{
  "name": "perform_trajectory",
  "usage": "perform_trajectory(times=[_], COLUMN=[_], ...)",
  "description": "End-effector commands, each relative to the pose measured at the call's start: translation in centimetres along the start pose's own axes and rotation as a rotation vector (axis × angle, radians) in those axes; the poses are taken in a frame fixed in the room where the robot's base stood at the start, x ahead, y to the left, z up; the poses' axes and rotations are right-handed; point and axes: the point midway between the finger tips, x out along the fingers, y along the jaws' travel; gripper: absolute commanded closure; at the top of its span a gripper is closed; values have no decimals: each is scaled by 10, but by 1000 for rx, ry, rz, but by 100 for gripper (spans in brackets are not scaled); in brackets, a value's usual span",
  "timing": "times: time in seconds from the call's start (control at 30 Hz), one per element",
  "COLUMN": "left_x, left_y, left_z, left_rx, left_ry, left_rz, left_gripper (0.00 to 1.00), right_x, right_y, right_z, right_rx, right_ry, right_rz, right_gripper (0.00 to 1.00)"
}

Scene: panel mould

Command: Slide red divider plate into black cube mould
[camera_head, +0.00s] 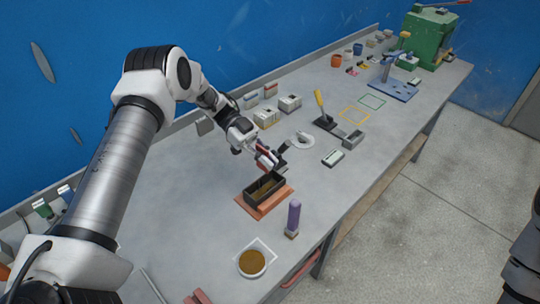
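The black mould (251,196) is an open-topped box on an orange-brown base plate (284,194) in the middle of the bench, with brown material inside. My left gripper (278,160) points down just above and behind the mould's far edge. A small red and white patch shows at the gripper; I cannot tell whether it is a held plate or part of the gripper. Whether the fingers are open or shut is too small to tell. Red flat pieces (198,297) lie at the bottom edge, partly cut off; they may be divider plates. My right gripper is out of view.
A purple-handled tool (294,215) stands right of the mould. A round dish of brown material (252,263) sits in front. A yellow-handled lever device (325,115) and a white ring (303,141) are behind. A green press (430,40) stands at the far end.

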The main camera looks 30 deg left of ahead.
Motion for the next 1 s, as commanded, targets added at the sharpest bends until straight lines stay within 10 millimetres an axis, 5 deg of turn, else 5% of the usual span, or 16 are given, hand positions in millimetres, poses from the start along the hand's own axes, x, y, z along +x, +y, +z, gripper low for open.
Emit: perform_trajectory(times=[0.2, 0.7, 1.0], left_x=[-2, 14, 14], left_y=[0, 0, 0], left_z=[5, 54, 57], left_rx=[-6, -6, -5], left_ry=[0, 0, 0], left_rz=[3, 3, 2], left_gripper=[100, 100, 100], right_x=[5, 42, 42], right_y=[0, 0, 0], right_z=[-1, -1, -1], right_rx=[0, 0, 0], right_ry=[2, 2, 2], right_rz=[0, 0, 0], right_gripper=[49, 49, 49])
